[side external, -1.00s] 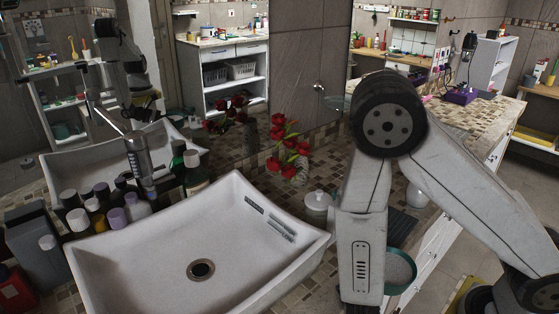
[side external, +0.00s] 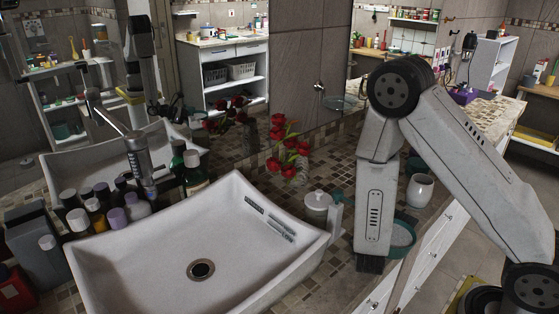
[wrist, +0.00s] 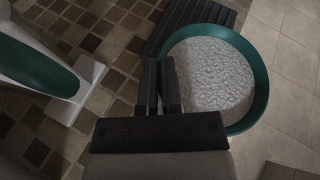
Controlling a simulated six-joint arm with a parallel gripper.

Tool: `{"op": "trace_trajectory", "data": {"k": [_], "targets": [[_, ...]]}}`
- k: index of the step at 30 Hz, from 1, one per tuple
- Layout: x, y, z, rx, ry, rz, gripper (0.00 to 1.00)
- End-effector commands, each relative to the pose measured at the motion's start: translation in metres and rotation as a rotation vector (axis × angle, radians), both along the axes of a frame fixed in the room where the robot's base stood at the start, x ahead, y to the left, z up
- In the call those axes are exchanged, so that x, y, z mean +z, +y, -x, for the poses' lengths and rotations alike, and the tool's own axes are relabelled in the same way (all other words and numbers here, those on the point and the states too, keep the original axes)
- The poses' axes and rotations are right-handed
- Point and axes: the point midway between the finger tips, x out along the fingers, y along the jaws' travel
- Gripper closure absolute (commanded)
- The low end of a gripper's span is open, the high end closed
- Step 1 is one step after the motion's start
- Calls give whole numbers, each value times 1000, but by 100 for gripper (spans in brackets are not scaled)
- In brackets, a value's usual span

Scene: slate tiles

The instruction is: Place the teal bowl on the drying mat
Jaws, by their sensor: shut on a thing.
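The teal bowl (wrist: 262,85) holds pale, grainy contents and looks level. My gripper (wrist: 160,76) is shut on the left side of its rim in the wrist view, one finger on each side of the wall. In the side view the bowl (side external: 405,251) shows partly to the right of my gripper (side external: 371,263), with its left part hidden behind it. The dark ribbed drying mat (wrist: 186,14) lies at the top of the wrist view, its lower part hidden by the bowl. I cannot tell the bowl's height above the counter.
A white and teal object (wrist: 38,62) stands left of my gripper in the wrist view. A white lidded pot (side external: 317,208), a white jar (side external: 420,190) and the sink (side external: 150,265) are close by. The counter's edge runs along the right.

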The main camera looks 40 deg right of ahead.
Motion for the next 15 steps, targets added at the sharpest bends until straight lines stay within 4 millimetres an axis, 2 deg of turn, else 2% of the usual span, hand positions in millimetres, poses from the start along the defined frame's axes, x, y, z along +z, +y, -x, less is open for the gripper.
{"op": "trace_trajectory", "data": {"k": [9, 15], "targets": [[1, -36, -18, -3, -3, 1, 100], [0, -46, -24, -1, -2, 2, 100]]}}
